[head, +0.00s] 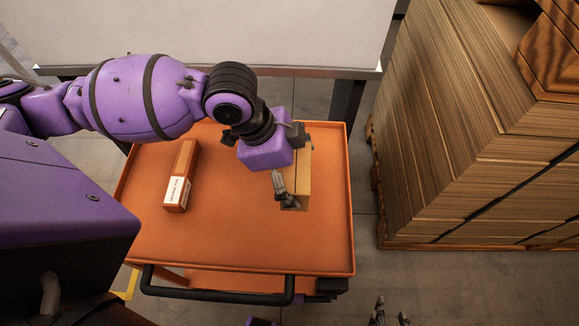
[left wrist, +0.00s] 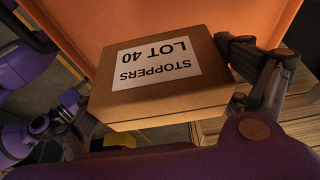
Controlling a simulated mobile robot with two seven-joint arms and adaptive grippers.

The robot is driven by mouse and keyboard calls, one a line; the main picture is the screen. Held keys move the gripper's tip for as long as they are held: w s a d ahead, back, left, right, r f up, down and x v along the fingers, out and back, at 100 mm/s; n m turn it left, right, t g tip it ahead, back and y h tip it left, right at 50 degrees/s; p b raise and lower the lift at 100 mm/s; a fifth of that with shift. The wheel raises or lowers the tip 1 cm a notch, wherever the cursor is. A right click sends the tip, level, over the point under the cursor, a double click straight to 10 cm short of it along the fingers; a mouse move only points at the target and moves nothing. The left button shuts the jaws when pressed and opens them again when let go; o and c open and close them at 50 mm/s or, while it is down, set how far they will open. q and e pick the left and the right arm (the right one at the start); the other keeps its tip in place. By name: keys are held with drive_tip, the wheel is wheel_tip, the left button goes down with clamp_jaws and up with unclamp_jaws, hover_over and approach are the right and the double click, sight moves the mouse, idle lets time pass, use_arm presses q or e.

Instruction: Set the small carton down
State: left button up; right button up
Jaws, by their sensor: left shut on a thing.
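The small carton (head: 301,177) is a brown box over the right part of the orange cart top (head: 250,235) in the head view. In the left wrist view the carton (left wrist: 155,108) fills the middle, with a white label reading "STOPPERS LOT 40". My left gripper (head: 283,186) is shut on the carton, with fingers on its two sides. Whether the carton touches the cart top or hangs above it, I cannot tell. My right gripper (head: 390,314) shows only its fingertips at the bottom edge of the head view, apart and empty.
A long orange-brown box (head: 183,170) with a white label lies on the cart's left part. The cart has a raised rim and a black handle (head: 215,293) in front. Stacked cardboard (head: 455,130) stands to the right, and a pale table (head: 215,35) behind. The cart's front middle is clear.

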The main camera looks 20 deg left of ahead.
use_arm(q)
drive_tip(key=w+f, duration=0.1)
drive_tip(key=f, duration=0.1)
drive_tip(key=w+a+f, duration=0.1)
drive_tip(key=w, duration=0.1)
drive_tip(key=w+a+f, duration=0.1)
drive_tip(key=f, duration=0.1)
drive_tip(key=shift+w+a+f+b, duration=0.2)
drive_tip(key=shift+w+f+b, duration=0.1)
drive_tip(key=shift+w+f, duration=0.1)
drive_tip(key=shift+w+a+f, duration=0.1)
drive_tip(key=shift+f, duration=0.75)
drive_tip(key=shift+w+a+f, duration=0.1)
drive_tip(key=shift+f, duration=0.75)
drive_tip(key=shift+d+f, duration=0.1)
drive_tip(key=shift+f, duration=0.1)
drive_tip(key=o, duration=1)
drive_tip(key=v, duration=1.2)
drive_tip(key=shift+s+r+p, duration=0.1)
drive_tip(key=shift+r+p, duration=0.1)
drive_tip(key=shift+p, duration=0.15)
